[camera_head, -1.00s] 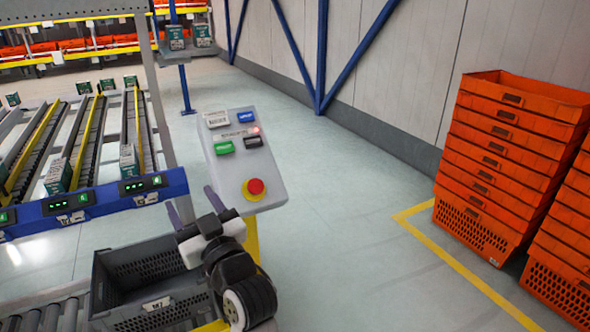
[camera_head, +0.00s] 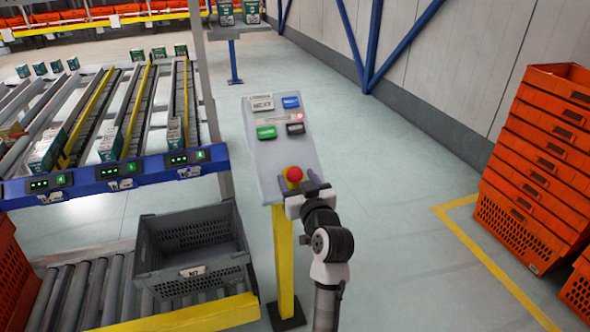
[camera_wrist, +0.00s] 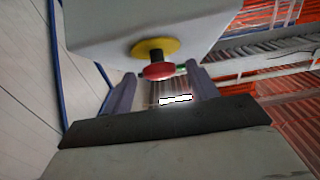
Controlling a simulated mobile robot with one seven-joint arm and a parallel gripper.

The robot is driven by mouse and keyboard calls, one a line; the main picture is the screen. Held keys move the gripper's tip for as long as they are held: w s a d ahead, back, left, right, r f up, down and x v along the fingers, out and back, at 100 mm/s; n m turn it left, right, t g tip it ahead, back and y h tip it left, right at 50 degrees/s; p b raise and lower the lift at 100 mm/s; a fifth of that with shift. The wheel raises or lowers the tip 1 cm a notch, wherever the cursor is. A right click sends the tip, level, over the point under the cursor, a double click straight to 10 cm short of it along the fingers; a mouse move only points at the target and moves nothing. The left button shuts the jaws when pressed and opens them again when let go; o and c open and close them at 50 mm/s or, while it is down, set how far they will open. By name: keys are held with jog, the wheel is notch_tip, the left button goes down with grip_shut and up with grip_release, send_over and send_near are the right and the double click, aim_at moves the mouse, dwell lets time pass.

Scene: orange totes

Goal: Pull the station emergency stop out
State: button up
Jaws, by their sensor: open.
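The emergency stop is a red mushroom button (camera_head: 294,174) on a yellow ring, low on the grey station panel (camera_head: 262,160). In the wrist view the red button (camera_wrist: 159,71) stands out from the yellow ring (camera_wrist: 156,47) on a dark stem. My gripper (camera_head: 304,184) is just in front of the panel's lower end, close to the button. In the wrist view my gripper (camera_wrist: 158,82) is open, with one grey finger on each side of the button's outline. I cannot tell whether the fingers touch it.
The panel also carries a green button (camera_head: 266,132), a blue button (camera_head: 291,101) and a black button (camera_head: 296,128), above a yellow post (camera_head: 284,255). A grey tote (camera_head: 190,270) sits on rollers at the left. Orange totes (camera_head: 540,150) are stacked right. Floor between is clear.

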jog(key=shift+x, duration=1.3)
